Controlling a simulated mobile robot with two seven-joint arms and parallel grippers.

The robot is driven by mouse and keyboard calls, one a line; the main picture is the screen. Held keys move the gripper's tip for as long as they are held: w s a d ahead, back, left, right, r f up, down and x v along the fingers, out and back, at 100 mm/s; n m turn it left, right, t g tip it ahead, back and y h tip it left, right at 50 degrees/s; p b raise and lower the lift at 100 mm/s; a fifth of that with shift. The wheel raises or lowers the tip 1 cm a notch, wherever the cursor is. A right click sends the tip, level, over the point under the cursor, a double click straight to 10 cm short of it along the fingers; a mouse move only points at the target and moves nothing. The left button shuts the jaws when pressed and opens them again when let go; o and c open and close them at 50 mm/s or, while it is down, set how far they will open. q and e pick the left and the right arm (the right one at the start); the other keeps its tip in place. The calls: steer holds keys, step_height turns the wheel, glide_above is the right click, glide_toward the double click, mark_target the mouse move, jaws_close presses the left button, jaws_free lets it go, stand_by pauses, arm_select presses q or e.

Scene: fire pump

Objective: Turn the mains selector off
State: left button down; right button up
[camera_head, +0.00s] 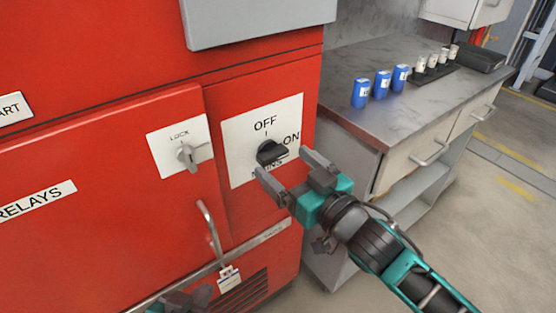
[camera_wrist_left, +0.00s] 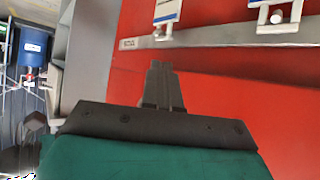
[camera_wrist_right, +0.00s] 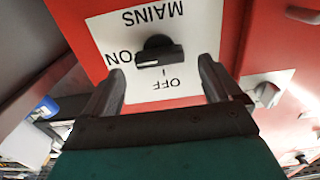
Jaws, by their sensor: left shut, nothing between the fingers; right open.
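The mains selector (camera_head: 271,152) is a black rotary knob on a white plate (camera_head: 240,168) marked OFF at the top and ON at the right, on a red cabinet. Its bar lies roughly level, toward ON. The right wrist view shows the knob (camera_wrist_right: 158,52) upside down, with the bar in line with ON. My right gripper (camera_head: 286,165) is open, its fingers just in front of and below the knob, one to each side, apparently not touching it. My left gripper (camera_head: 185,300) is low at the bottom edge; its fingers (camera_wrist_left: 162,85) are shut and empty.
Left of the plate is a grey LOCK switch (camera_head: 187,155). A metal door handle (camera_head: 210,232) and a hanging tag (camera_head: 229,279) are below. A grey box (camera_head: 255,22) juts out above. A bench (camera_head: 350,100) at right holds blue cans (camera_head: 382,84) and white cups.

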mark_target(277, 157)
steer(key=x, duration=0.3)
steer(key=shift+w+a, duration=0.1)
steer(key=shift+w, duration=0.1)
steer(key=shift+c, duration=0.2)
